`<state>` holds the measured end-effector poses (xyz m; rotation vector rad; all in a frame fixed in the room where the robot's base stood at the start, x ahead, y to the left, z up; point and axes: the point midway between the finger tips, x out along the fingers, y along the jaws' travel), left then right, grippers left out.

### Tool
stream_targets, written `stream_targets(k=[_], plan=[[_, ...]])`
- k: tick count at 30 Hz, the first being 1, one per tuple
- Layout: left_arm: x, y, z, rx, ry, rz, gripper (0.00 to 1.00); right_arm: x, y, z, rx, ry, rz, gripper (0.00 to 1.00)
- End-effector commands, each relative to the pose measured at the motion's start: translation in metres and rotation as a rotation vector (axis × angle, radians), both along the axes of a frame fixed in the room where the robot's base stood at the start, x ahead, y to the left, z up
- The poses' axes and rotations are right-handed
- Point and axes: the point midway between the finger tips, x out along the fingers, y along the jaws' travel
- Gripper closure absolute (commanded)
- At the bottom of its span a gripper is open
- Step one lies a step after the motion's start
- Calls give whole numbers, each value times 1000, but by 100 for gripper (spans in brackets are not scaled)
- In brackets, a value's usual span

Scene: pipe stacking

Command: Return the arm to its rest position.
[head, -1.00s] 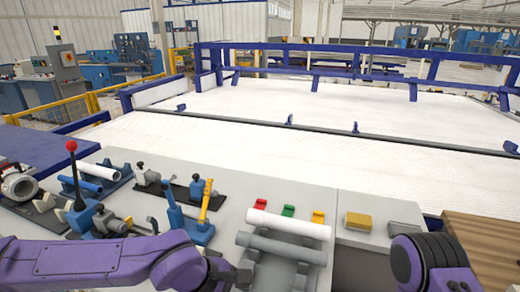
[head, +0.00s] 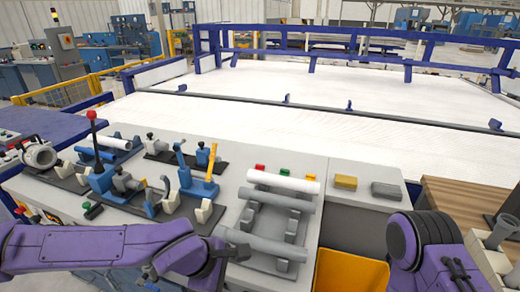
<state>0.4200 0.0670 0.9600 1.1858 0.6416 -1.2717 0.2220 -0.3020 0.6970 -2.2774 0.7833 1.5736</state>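My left arm, purple, comes in from the left along the bottom of the head view. The dark end of its gripper (head: 236,250) is by the left end of a lower grey pipe (head: 265,246). I cannot tell whether it touches the pipe or whether its fingers are open. A white pipe (head: 283,181) and another grey pipe (head: 277,201) lie side by side on the rack (head: 247,220), with the lower grey pipe nearer me. My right arm shows as a purple joint at the lower right; its gripper does not show.
Red, green and yellow blocks sit behind the white pipe. Blue clamps and levers (head: 163,196) crowd the left bench. A yellow bin (head: 350,272) is below the bench's right part.

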Motion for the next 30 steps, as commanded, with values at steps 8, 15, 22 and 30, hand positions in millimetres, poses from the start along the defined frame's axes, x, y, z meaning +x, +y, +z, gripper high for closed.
stream_targets(k=[8,15,22,30], plan=[[-20,21,-88,194,-36,38,28,0,0,-1,1,1,0,57],[-86,72,-199,448,-85,-111,28,0,0,-4,1,1,0,57],[-179,192,-269,735,-99,-555,28,0,0,-9,1,1,0,57],[-198,236,-272,848,-60,-704,28,0,0,-10,1,1,0,57]])
